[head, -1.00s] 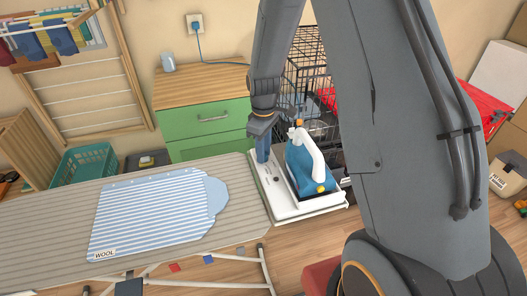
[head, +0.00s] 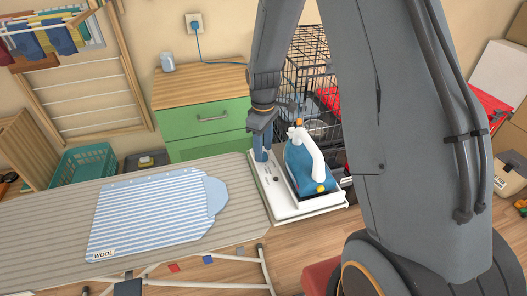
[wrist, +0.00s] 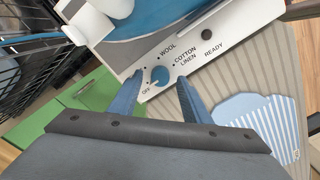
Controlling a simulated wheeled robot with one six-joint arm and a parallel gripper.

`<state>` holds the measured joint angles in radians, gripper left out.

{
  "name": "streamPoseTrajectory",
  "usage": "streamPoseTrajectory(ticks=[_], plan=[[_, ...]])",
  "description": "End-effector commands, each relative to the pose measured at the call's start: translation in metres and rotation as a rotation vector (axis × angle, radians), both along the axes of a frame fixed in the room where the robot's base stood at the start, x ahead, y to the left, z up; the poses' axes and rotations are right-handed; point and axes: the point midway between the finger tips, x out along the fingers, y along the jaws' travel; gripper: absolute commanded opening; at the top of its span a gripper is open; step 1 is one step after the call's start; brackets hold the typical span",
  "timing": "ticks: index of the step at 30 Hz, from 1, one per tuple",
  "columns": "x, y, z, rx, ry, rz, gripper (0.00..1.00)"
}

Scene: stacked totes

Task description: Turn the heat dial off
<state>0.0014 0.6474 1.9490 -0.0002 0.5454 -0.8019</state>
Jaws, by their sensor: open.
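The blue heat dial (wrist: 160,75) is a small round knob on a white panel (wrist: 148,97) with the marks OFF, WOOL, COTTON, LINEN and READY. I cannot tell clearly which mark it points to. My gripper (wrist: 160,88) is open, with one blue finger on each side just short of the dial; I cannot tell whether they touch it. In the head view my gripper (head: 261,155) points down at the far left end of the iron's white base (head: 310,206). The dial is hidden there. The blue and white iron (head: 303,165) rests on this base.
The base sits at the right end of the striped ironing board (head: 235,236). A blue striped cloth (head: 150,212) with a WOOL tag (head: 104,254) lies on the board. A green drawer cabinet (head: 205,125) and a black wire cage (head: 318,75) stand behind.

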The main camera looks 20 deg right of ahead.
Motion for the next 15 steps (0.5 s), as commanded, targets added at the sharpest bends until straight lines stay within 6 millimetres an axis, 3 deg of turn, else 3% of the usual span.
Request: streamPoseTrajectory(ticks=[9, 15], plan=[[0.001, -0.001, 0.047, 0.000, -0.003, -0.001, 0.44], [0.000, -0.001, 0.062, -0.001, -0.001, -0.001, 0.44]])
